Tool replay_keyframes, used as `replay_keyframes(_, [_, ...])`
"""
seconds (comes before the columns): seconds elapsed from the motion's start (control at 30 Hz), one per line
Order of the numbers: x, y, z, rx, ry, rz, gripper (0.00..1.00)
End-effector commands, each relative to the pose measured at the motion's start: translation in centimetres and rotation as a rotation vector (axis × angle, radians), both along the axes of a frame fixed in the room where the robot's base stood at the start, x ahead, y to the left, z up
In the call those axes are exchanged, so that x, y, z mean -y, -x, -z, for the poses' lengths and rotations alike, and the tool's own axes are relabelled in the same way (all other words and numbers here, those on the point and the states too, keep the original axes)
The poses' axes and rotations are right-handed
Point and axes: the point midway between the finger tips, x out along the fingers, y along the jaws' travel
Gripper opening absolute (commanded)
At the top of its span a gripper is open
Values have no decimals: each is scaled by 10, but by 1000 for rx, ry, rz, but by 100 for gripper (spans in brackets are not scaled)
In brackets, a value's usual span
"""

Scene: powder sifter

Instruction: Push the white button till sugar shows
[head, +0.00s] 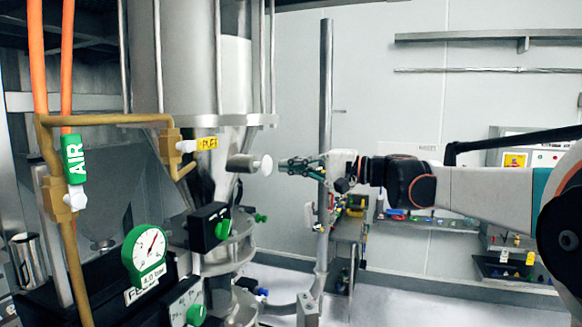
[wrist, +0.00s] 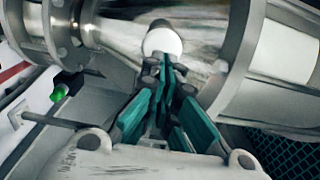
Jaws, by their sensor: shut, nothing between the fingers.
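The white button (head: 267,165) is a round disc on the end of a short grey cylinder (head: 242,163) at the side of the metal sifter (head: 236,85). In the wrist view the white button (wrist: 162,38) is straight ahead of the fingertips. My gripper (head: 283,166) is level with the button, just to its right, with its green and black fingers pointing at it. A small gap seems to lie between them. In the wrist view my gripper (wrist: 166,62) is shut and empty, its tips overlapping the button's lower edge. I cannot tell whether they touch.
A vertical metal pole (head: 325,110) stands by my wrist. Green AIR valve (head: 74,158), a yellow-tagged valve (head: 205,143) and a dial gauge (head: 148,258) are at left. Shelves with small parts (head: 430,220) are behind my arm.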

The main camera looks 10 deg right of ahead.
Motion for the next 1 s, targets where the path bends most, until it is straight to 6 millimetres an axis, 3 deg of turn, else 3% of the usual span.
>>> replay_keyframes(0.5, [73, 47, 2, 0, 0, 3, 0])
replay_keyframes(0.7, [83, 54, 0, 0, 0, 1, 0])
replay_keyframes(1.0, [84, 55, 0, 0, 0, 1, 0])
